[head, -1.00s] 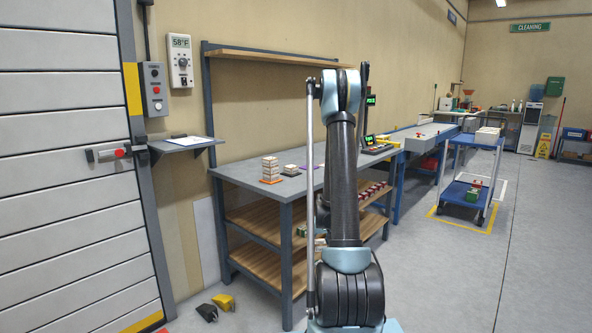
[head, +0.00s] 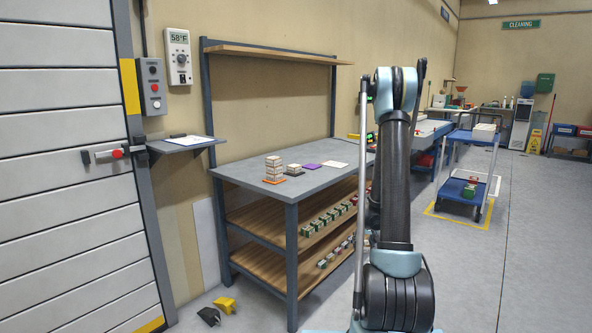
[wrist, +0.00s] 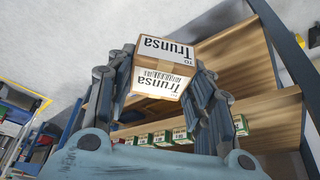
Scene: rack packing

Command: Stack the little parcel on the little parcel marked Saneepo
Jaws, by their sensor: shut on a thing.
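The parcel is held clear of the shelves, between both fingers. In the head view my arm hides the gripper and its parcel. On the bench, a tall stack of little parcels (head: 273,167) stands on an orange mat at the left. Beside it, a low parcel or short pile (head: 294,168) sits on a dark mat. No Saneepo marking is legible in either view.
Small boxes (head: 325,217) line the wooden shelves below. An overhead shelf (head: 270,54) spans the bench's back. A blue trolley (head: 463,189) stands at the right.

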